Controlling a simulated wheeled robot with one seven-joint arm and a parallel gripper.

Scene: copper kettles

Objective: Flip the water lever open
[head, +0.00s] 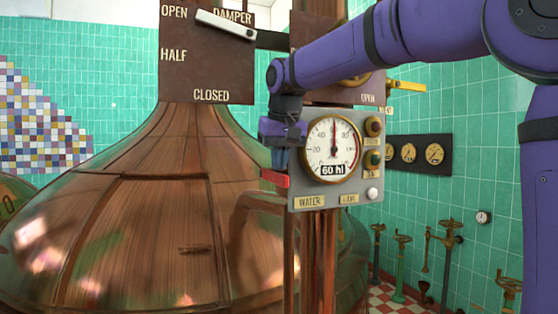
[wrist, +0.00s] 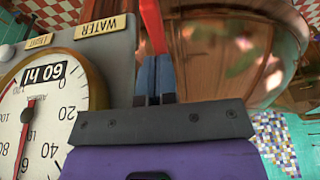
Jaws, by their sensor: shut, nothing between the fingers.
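The red water lever (head: 274,178) sticks out from the left side of the grey gauge panel (head: 372,120), near its lower edge. In the wrist view the lever (wrist: 152,26) runs from the top edge down to my fingertips. The WATER label (head: 309,201) is on the panel's lower left. My gripper (head: 281,168) is shut and empty, its dark fingers pointing down just above the lever. In the wrist view my gripper (wrist: 154,60) meets the lever's end; I cannot tell if they touch.
The round gauge (head: 333,152) reads "60 hl" and sits right beside my gripper. The large copper kettle (head: 130,230) fills the left behind the lever. Copper pipes (head: 318,250) run below the panel. The damper lever (head: 226,25) is above. Valves (head: 402,250) stand at right.

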